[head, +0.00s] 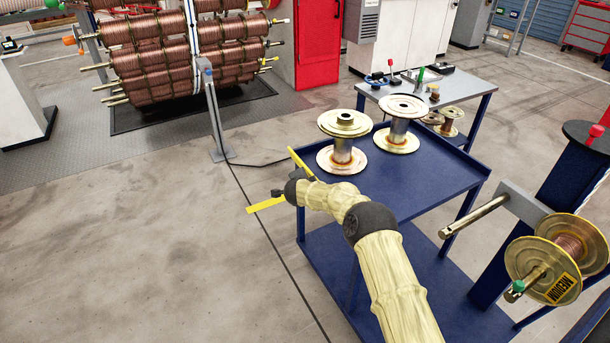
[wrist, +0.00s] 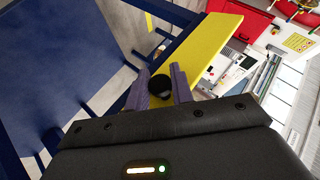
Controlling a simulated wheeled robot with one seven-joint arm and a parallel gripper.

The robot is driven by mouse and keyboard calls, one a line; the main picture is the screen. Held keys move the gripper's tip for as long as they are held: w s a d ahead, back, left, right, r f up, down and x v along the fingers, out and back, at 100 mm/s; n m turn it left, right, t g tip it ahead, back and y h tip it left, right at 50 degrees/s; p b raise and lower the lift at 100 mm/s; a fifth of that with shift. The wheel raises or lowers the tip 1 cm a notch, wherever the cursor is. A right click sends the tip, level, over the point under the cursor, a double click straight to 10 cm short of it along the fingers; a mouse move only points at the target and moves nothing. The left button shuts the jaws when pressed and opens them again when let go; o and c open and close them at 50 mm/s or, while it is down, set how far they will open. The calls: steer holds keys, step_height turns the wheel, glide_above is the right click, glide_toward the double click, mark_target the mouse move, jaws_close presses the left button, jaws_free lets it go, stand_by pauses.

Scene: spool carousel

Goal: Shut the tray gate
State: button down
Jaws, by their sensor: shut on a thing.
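The tray gate is a flat yellow bar (head: 264,205) at the left end of the blue cart's top tray (head: 420,185) in the head view. It sticks out past the tray, at an angle to its edge. In the wrist view the yellow bar (wrist: 208,48) runs diagonally behind the fingers. My gripper (head: 278,193) is at the bar. In the wrist view its two purple fingers (wrist: 159,78) are shut on a round black knob (wrist: 159,89) in front of the bar. A second yellow strip (head: 300,162) shows behind my wrist; how it joins is hidden.
Two metal spools, one at left (head: 342,145) and one at right (head: 398,125), stand on the tray. A copper spool (head: 558,260) hangs on an arm at right. A grey post (head: 214,115) stands beyond the cart.

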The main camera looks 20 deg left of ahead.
steer(key=p, duration=0.2)
steer(key=r+m+g+y+p, duration=0.1)
steer(key=p, duration=0.1)
steer(key=shift+w+d+r+g, duration=0.1)
steer(key=shift+w+d+g, duration=0.2)
steer(key=shift+w+g+p, duration=0.1)
steer(key=shift+g+p, duration=0.2)
steer(key=shift+p, duration=0.15)
steer(key=shift+d+y, duration=0.1)
steer(key=shift+y, duration=0.2)
steer(key=c, duration=1.3)
jaws_free()
steer(key=shift+r, duration=0.1)
steer(key=shift+s+r+p, duration=0.3)
steer(key=shift+r, duration=0.05)
steer(key=v, duration=1.6)
steer(key=shift+d+b, duration=0.25)
steer(key=shift+b, duration=0.05)
